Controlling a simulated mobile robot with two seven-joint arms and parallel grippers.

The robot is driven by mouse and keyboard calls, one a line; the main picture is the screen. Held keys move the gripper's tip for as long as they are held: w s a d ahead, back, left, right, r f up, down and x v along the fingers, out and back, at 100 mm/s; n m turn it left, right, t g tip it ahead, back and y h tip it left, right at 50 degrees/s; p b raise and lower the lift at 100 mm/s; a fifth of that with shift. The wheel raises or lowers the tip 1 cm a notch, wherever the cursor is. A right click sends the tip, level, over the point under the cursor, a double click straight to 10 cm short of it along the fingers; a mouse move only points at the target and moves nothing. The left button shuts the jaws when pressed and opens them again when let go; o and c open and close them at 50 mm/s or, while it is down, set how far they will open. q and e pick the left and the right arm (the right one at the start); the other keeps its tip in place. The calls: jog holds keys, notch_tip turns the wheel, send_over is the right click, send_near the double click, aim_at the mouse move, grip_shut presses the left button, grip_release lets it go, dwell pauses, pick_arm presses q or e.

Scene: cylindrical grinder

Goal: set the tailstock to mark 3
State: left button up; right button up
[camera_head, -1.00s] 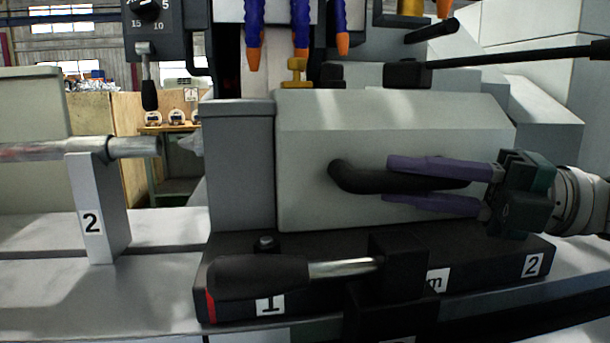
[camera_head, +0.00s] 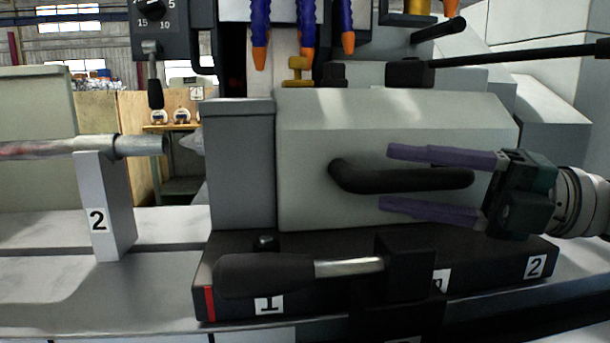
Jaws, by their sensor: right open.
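The tailstock (camera_head: 320,195) is a grey block on a black base, with a pointed centre (camera_head: 191,143) facing left. A black bar handle (camera_head: 400,180) sticks out of its front face. My right gripper (camera_head: 388,180) has purple fingers, one above and one below the handle, apart from it. It is open and comes in from the right. The black base (camera_head: 340,285) has labels 1 and 2, a partly hidden label between them, and a red line (camera_head: 210,303) at its left end. A clamp lever (camera_head: 265,275) with a black grip lies across the base front. No mark 3 is visible.
A metal workpiece bar (camera_head: 140,146) rests on a white support marked 2 (camera_head: 112,210) at left, its end close to the centre. Blue coolant hoses (camera_head: 305,25) with orange tips hang above. A long black rod (camera_head: 520,54) crosses the upper right.

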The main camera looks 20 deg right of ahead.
jog(key=b+v, duration=0.1)
jog(key=v, duration=0.9)
dwell(0.3)
